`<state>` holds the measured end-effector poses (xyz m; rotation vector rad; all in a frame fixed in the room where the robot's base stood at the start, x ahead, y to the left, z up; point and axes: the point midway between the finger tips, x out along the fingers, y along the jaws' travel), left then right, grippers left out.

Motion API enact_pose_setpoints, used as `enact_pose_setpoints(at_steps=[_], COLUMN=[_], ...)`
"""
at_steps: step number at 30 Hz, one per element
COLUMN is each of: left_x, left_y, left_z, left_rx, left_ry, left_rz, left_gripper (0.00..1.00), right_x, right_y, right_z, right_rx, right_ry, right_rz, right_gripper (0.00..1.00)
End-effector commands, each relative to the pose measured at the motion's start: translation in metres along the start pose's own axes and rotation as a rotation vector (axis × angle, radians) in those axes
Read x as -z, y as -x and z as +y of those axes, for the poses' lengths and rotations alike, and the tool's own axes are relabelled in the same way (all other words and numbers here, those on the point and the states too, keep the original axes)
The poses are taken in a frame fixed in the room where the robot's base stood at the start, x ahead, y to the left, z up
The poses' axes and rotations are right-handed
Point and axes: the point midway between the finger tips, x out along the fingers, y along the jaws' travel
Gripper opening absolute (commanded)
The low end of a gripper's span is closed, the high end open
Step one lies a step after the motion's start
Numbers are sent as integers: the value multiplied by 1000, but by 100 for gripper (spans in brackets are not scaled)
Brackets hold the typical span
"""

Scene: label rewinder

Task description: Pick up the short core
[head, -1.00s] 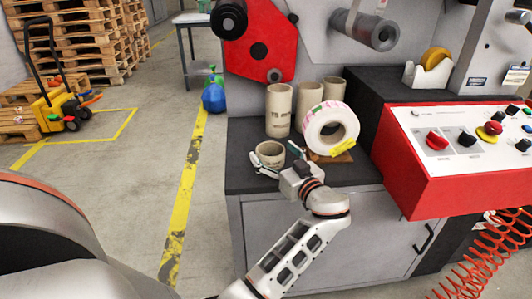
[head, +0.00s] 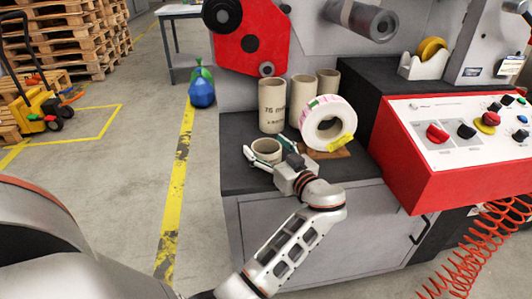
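The short core (head: 267,147) is a low, beige cardboard ring standing upright on the dark bench top (head: 236,181), near its front left. My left gripper (head: 272,154) is open in front of it. One finger lies at the core's front left and the other at its right side. Whether the fingers touch the core I cannot tell. Part of the core's lower front is hidden by the gripper. My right gripper is not in view.
Tall cores (head: 272,105) stand behind the short core. A label roll (head: 321,124) with a yellow tag leans close to the gripper's right. A red control panel (head: 430,172) is further right. A red coiled hose (head: 468,265) hangs below it.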

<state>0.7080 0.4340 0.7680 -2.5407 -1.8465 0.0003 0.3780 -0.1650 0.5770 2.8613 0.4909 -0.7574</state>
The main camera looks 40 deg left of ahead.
Motion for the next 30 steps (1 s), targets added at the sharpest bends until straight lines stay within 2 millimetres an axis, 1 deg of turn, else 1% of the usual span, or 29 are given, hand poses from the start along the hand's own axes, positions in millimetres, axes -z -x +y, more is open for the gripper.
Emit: enact_pose_setpoints(at_steps=[1, 3, 13, 17, 20, 22, 30], left_x=[0, 0, 2, 14, 32, 50, 126], left_y=[0, 0, 0, 0, 0, 0, 0], left_z=[0, 0, 0, 0, 0, 0, 0], left_rx=[0, 0, 0, 0, 0, 1, 0], left_ry=[0, 0, 1, 5, 10, 13, 15], left_rz=[0, 0, 0, 1, 1, 2, 3], left_gripper=[53, 37, 37, 37, 37, 37, 37], right_x=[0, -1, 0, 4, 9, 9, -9], right_y=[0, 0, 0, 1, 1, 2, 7], right_z=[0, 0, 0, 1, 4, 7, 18], right_rx=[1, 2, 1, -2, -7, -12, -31], right_ry=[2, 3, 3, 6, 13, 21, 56], right_rz=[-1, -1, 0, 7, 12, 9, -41], right_gripper=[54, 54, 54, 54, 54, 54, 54])
